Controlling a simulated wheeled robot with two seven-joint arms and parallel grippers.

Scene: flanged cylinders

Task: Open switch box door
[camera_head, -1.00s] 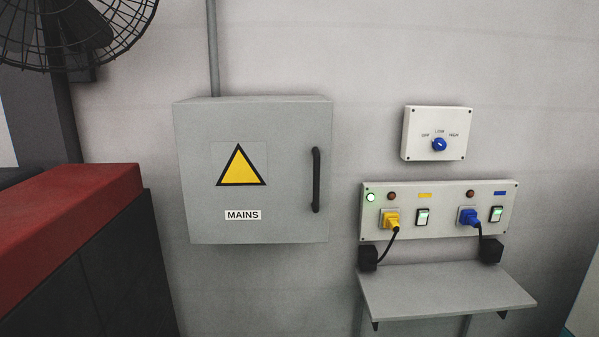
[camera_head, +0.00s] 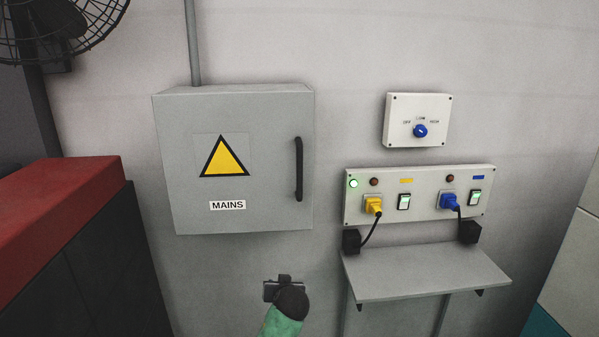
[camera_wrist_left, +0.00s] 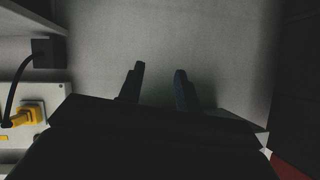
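The grey switch box (camera_head: 236,160) hangs on the wall left of centre in the head view, with its door shut. The door bears a yellow warning triangle and a MAINS label. Its black vertical handle (camera_head: 298,169) is near the door's right edge. My left gripper (camera_head: 284,282) is below the box, near its lower right, and apart from the handle. In the left wrist view, its two dark fingers (camera_wrist_left: 159,72) stand apart with nothing between them, so it is open. The switch box is not seen there. My right gripper is out of view.
Right of the box are a socket panel (camera_head: 420,193) with yellow and blue plugs, a knob box (camera_head: 418,120) and a grey shelf (camera_head: 426,272). A red-topped dark cabinet (camera_head: 62,215) stands at left. A fan (camera_head: 60,25) is at upper left.

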